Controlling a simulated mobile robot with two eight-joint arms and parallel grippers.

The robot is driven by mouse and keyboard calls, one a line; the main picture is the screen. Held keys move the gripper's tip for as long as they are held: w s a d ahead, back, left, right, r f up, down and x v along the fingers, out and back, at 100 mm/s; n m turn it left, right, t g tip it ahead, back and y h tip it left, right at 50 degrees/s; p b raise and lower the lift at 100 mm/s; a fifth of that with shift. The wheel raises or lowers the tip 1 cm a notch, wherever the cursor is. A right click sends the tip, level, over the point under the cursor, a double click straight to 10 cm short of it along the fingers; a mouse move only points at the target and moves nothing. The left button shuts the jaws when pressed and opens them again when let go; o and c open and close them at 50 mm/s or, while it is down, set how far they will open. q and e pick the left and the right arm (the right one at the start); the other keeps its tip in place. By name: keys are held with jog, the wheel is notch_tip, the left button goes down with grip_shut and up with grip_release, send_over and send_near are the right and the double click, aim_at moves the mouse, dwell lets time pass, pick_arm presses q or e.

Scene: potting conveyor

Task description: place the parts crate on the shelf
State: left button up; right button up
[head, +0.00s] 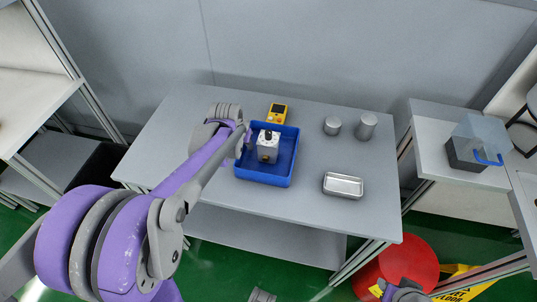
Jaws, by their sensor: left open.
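A blue open crate (262,178), which I take for the parts crate, sits on the grey table. A white part with a dark knob and a brass-coloured fitting (267,152) stands inside it. My left gripper (246,139) is open at the crate's left wall, near its back corner. I cannot tell whether the fingers straddle or touch the rim. A shelf rack (33,88) with pale boards stands at the left. A small piece of my right arm shows at the bottom right, with no fingers visible.
On the table (220,221) are a yellow device (278,113) behind the crate, two grey cylinders (366,126) and a metal tray (343,185). A side bench (435,130) at the right holds a clear-and-dark box (470,150). A red round object (405,262) and yellow floor sign (462,283) are below.

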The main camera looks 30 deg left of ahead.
pick_arm(q)
grip_shut()
jog(key=shift+r, duration=0.1)
dwell(1.2)
